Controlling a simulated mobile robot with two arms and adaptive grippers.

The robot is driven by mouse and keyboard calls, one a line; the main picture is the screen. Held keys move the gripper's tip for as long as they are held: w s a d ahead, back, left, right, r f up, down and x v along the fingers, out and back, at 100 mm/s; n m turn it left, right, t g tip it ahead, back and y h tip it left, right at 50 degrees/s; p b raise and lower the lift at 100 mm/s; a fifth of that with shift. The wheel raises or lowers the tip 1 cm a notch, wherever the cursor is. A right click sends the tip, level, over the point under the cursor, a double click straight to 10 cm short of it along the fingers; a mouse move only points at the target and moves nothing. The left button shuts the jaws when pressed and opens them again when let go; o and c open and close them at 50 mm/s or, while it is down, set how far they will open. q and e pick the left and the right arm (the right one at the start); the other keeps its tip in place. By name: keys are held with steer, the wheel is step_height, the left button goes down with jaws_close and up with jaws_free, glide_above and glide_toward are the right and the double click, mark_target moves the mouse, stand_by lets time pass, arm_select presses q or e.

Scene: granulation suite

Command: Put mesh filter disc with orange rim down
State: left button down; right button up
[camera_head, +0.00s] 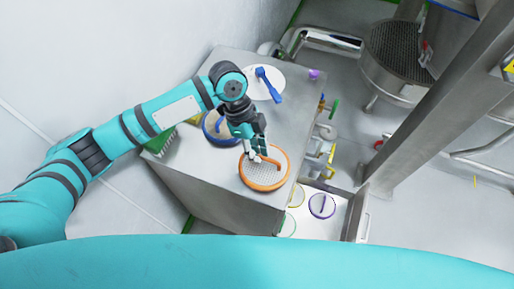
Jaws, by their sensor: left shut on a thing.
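The mesh filter disc with orange rim (280,178) is at the front right part of the grey metal cabinet top (225,175). My left gripper (258,157) is shut on the disc's handle, over its upper left part. The gripper hides part of the mesh. I cannot tell whether the disc touches the cabinet top or is held just above it. My right gripper does not show.
A blue-rimmed disc (210,130) lies behind my gripper, partly hidden. A white disc with a blue handle (268,84) lies at the back. An open drawer (335,222) holds a purple-rimmed disc (321,206). A metal post (425,105) stands to the right.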

arm_select(q)
steer(key=shift+f, duration=0.15)
steer(key=c, duration=1.4)
jaws_free()
steer(key=shift+o, duration=0.2)
steer(key=b+v, duration=0.1)
steer(key=v, duration=1.1)
steer(key=shift+d, duration=0.1)
